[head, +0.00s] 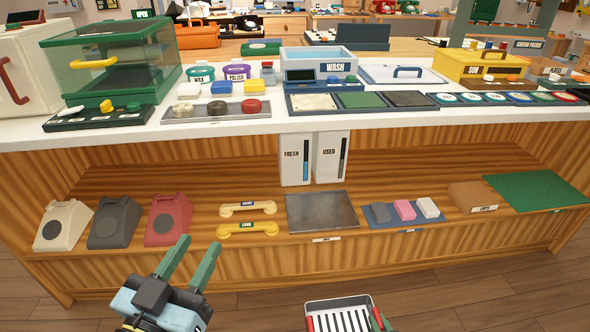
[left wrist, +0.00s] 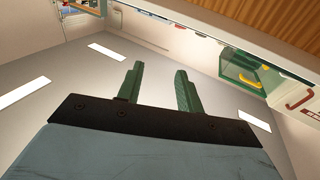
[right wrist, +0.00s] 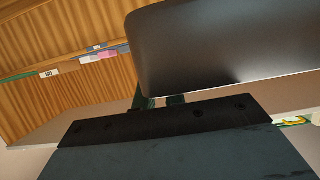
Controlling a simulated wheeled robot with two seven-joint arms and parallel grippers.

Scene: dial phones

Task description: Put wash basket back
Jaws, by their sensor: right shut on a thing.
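The wash basket (head: 341,313), a slotted tray with a pale rim and red bits at its sides, is at the bottom of the head view, partly cut off by the frame. My right gripper (head: 380,321) is shut on its right side, in front of the counter. In the right wrist view a dark smooth wall of the basket (right wrist: 230,45) fills the upper right and hides most of the fingers. The blue WASH basin (head: 335,66) stands on the counter top. My left gripper (head: 196,246) is open and empty in front of the lower shelf; its fingers also show apart in the left wrist view (left wrist: 160,72).
The lower shelf holds phone bodies (head: 116,222), yellow handsets (head: 247,229), a bare grey plate (head: 321,212), small blocks (head: 404,209) and a green mat (head: 540,190). FRESH (head: 296,160) and USED (head: 331,158) containers hang under the counter. A glass-lidded green box (head: 110,65) stands upper left.

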